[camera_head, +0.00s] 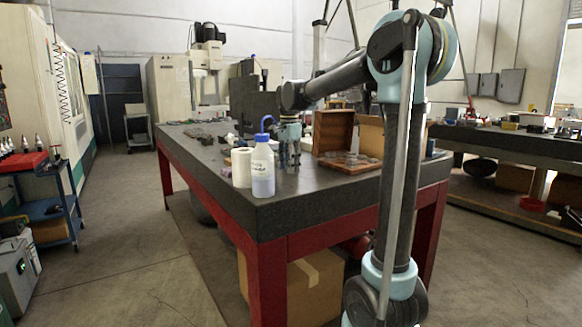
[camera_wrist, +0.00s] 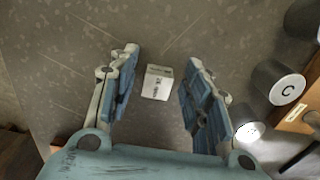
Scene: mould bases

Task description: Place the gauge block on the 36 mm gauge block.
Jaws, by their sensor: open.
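A small pale gauge block (camera_wrist: 157,82) with dark markings shows in the wrist view on the dark grey table top (camera_wrist: 60,75). The markings are too blurred to read, and I cannot tell whether it is one block or two stacked. My gripper (camera_wrist: 162,60) is open, with one blue-padded finger to the left of the block and one to the right, both apart from it. In the head view my gripper (camera_head: 289,158) points down over the table, behind the white bottle. No gauge block can be made out in the head view.
A bottle with a blue cap (camera_head: 262,170) and a white paper roll (camera_head: 241,167) stand near the gripper. An open wooden box (camera_head: 333,132) and wooden tray (camera_head: 347,166) lie right. Dark cylinders (camera_wrist: 285,90), one marked C, stand right in the wrist view.

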